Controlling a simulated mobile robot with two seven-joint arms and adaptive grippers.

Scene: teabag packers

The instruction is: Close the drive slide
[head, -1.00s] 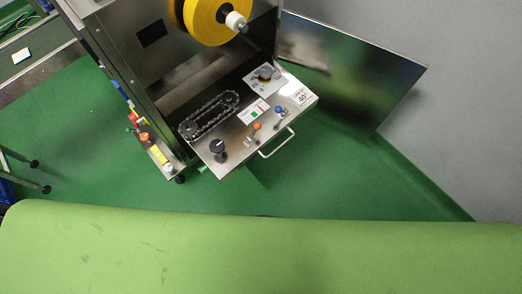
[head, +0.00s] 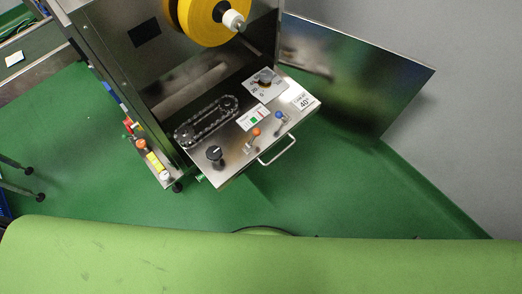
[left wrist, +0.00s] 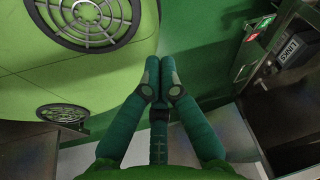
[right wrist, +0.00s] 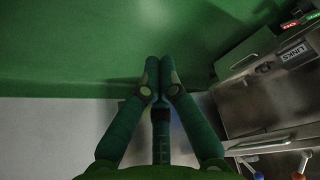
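The drive slide (head: 233,163) is a steel drawer plate pulled out of the packing machine in the head view. It carries a chain loop, a black knob, orange and blue-topped levers, a dial and a 40° label. Its bar handle (head: 277,150) is on the front edge. In the right wrist view, what looks like its handle bar (right wrist: 268,146) shows at lower right, with orange and blue knobs below. My left gripper (left wrist: 160,75) and right gripper (right wrist: 160,75) are shut and empty, apart from the slide. Neither shows in the head view.
The machine's steel housing (head: 115,60) with a yellow reel (head: 205,20) stands behind the slide. A steel door panel (head: 365,70) stands open to its right, near the grey wall (head: 460,120). A conveyor (head: 30,60) is at left. Green floor (head: 340,200) in front is clear.

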